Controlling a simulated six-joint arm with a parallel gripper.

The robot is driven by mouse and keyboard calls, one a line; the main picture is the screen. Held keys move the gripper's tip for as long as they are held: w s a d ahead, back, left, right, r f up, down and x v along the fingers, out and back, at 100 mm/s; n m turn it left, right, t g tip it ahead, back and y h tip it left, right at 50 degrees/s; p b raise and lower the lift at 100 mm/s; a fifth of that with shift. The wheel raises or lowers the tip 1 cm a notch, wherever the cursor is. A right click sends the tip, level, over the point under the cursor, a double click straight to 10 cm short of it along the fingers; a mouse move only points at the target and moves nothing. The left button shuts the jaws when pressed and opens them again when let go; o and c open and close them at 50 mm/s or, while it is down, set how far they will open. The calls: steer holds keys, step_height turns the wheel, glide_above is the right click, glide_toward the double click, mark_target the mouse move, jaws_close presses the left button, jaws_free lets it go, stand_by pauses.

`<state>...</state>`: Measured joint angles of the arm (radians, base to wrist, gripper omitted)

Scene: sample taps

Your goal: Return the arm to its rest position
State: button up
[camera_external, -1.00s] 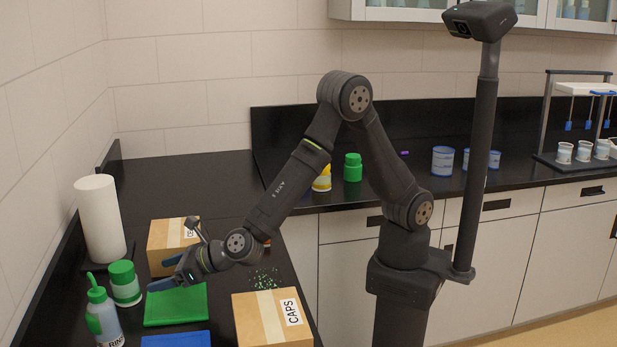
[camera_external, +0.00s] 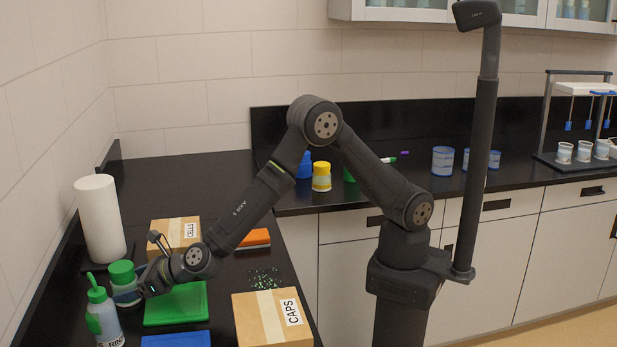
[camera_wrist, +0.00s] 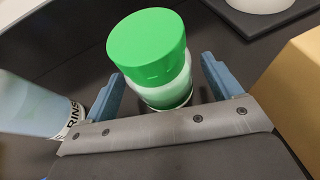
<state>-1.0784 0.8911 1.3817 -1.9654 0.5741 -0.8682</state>
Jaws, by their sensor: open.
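My gripper (camera_external: 141,284) is low over the left counter at the end of my outstretched arm. Its blue fingers are open in the wrist view (camera_wrist: 161,78). A white jar with a green lid (camera_wrist: 150,50) stands upright between the fingers, with a gap visible on both sides. The same jar (camera_external: 122,273) shows in the external view, partly hidden behind the gripper. Nothing appears clamped.
A rinse bottle (camera_external: 104,318) stands close to the jar's left. A green mat (camera_external: 180,305) and blue mat (camera_external: 178,341) lie nearby. The CELLS box (camera_external: 172,237), CAPS box (camera_external: 262,318) and paper roll (camera_external: 100,220) are obstacles. Spilled bits (camera_external: 264,279) lie near the CAPS box.

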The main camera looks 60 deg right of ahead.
steer(key=shift+x, duration=0.8)
steer(key=shift+r, duration=1.05)
